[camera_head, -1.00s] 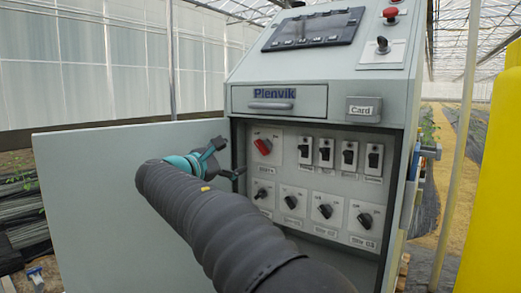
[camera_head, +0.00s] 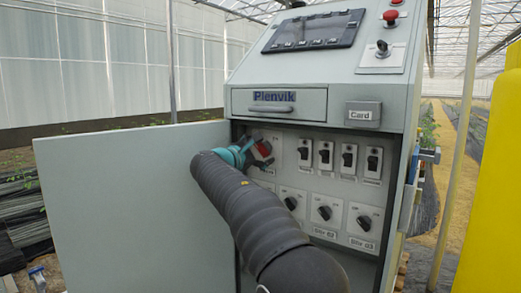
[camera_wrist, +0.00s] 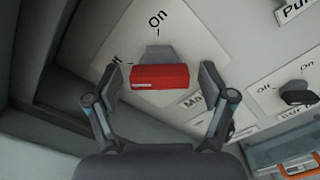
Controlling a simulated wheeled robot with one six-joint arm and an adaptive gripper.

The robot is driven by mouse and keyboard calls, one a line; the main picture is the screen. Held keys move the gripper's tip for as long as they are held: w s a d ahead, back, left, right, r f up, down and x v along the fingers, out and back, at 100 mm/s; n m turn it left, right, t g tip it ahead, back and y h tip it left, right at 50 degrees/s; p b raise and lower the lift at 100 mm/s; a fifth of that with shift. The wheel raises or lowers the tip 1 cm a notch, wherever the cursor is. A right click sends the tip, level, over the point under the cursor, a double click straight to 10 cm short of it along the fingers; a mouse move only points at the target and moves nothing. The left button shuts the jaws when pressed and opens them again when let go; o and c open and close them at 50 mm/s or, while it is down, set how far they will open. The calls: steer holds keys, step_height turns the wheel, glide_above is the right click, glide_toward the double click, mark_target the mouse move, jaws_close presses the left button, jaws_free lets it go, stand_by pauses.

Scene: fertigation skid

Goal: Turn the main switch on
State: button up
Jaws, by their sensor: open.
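The main switch is a red handle on a white plate, at the upper left inside the open cabinet (camera_head: 264,148). In the wrist view the red handle (camera_wrist: 160,77) lies crosswise, with a grey part behind it and an "On" mark above on the plate. A label starting "Ma" is partly hidden below it. My gripper (camera_wrist: 163,80) is open, with one finger on each side of the handle and small gaps visible. In the head view my gripper (camera_head: 256,152) covers part of the switch and its plate.
Several black toggle switches (camera_head: 325,153) stand to the right, with black rotary knobs (camera_head: 325,212) below. The opened cabinet door (camera_head: 135,200) is at the left. A drawer (camera_head: 278,101) and a card holder (camera_head: 363,113) are above. A yellow body (camera_head: 492,180) stands at the far right.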

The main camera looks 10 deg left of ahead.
steer(key=shift+w, duration=0.15)
steer(key=c, duration=1.2)
steer(key=shift+o, duration=0.2)
steer(key=m+b, duration=0.2)
steer(key=m, duration=0.2)
steer(key=shift+m, duration=0.4)
steer(key=m+b, duration=0.2)
steer(key=m, duration=0.2)
steer(key=m+b, duration=0.2)
steer(key=m, duration=0.3)
steer(key=shift+r+m+b, duration=0.1)
steer(key=shift+m+b, duration=0.6)
steer(key=shift+m, duration=1.4)
